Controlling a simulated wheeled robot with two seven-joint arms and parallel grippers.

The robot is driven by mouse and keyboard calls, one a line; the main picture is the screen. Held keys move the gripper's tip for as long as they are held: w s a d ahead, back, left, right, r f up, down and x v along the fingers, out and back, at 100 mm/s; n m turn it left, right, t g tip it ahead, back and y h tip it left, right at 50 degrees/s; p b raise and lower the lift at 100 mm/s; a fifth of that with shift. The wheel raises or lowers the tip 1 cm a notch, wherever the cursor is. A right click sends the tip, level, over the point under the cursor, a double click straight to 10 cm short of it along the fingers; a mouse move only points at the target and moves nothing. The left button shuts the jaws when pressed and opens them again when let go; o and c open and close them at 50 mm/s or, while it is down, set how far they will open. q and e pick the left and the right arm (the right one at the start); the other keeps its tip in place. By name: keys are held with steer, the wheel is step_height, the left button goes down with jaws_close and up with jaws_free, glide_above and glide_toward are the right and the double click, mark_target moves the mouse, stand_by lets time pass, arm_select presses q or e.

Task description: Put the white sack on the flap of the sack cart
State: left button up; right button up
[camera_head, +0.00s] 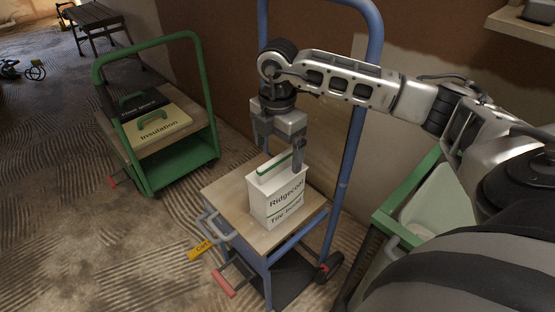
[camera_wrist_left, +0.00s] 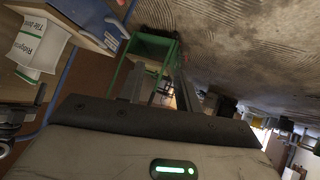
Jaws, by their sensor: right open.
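The white sack (camera_head: 277,198), lettered "Ridgecoat" and "Tile bond", stands upright on the wooden flap (camera_head: 228,193) of the blue sack cart (camera_head: 342,190). It has a green handle (camera_head: 275,167) on top. My right gripper (camera_head: 280,157) is open at the top of the sack, one finger in front of its upper right edge. I cannot tell whether it touches the sack. The white sack also shows in the left wrist view (camera_wrist_left: 38,45), at the upper left.
A green cart (camera_head: 150,185) at the left holds a cream pack (camera_head: 158,134) marked "Insulation" and a dark pack (camera_head: 130,103). A green-framed container (camera_head: 390,228) stands right of the blue cart. A yellow tag (camera_head: 201,250) hangs at the flap's left. Ridged floor lies open at the left.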

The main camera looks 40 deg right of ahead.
step_height(320, 180, up, 5)
steer(key=shift+f+p, duration=0.2)
steer(key=shift+p, duration=0.15)
steer(key=shift+r, duration=0.4)
steer(key=s+a+f+n+g+y, duration=0.1)
steer(key=s+a+n+y, duration=0.35)
steer(key=a, duration=0.85)
steer(key=s+a+n+y, duration=0.2)
steer(key=a+y, duration=0.6)
steer(key=a, duration=0.4)
steer(key=w+a+r+m+t+y, duration=0.1)
steer(key=a+r+m+t+y, duration=0.45)
steer(key=t+y, duration=0.2)
steer(key=w+d+f+m+t+h, duration=0.3)
steer(key=d+f+m+t+h, duration=0.6)
steer(key=m+h, duration=0.5)
arm_select(q)
step_height(320, 180, up, 2)
steer(key=shift+a+r+t, duration=0.15)
steer(key=shift+t, duration=0.25)
arm_select(e)
steer(key=s+f+m+g+h, duration=0.1)
steer(key=s+f+m+g, duration=0.2)
steer(key=s+f+g, duration=0.3)
steer(key=s+f, duration=0.4)
steer(key=f, duration=0.2)
steer(key=shift+f, duration=0.4)
